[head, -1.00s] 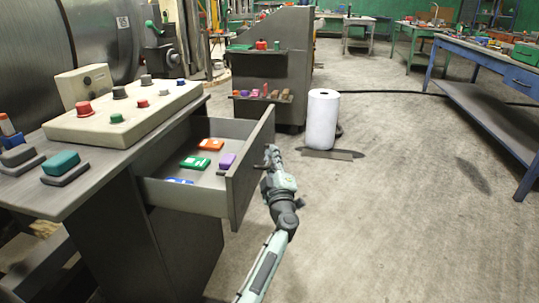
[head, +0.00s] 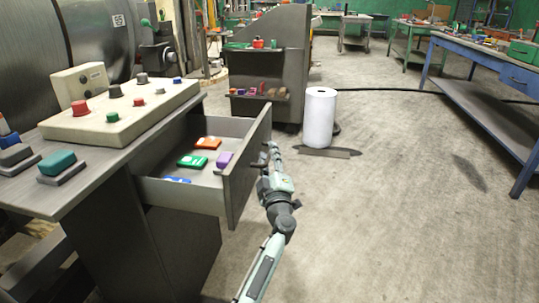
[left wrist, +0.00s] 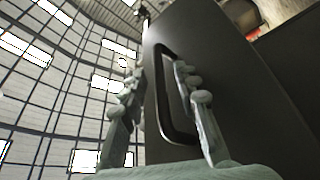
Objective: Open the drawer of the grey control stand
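The grey control stand (head: 105,165) is on the left in the head view, with a beige button panel (head: 120,112) on top. Its drawer (head: 182,196) is pulled well out, and the inside shows. Orange, green, purple and blue flat items lie in it. My left gripper (head: 270,154) is close by the outer face of the drawer front (head: 246,165). In the left wrist view the dark loop handle (left wrist: 166,100) stands between the spread fingers of my left gripper (left wrist: 158,75). Contact with the handle cannot be told. My right gripper is not in view.
A white roll (head: 319,117) stands on the floor beyond the drawer. A grey cabinet (head: 270,70) with shelves of small items is behind. A blue workbench (head: 485,80) is at the right. The floor between is clear.

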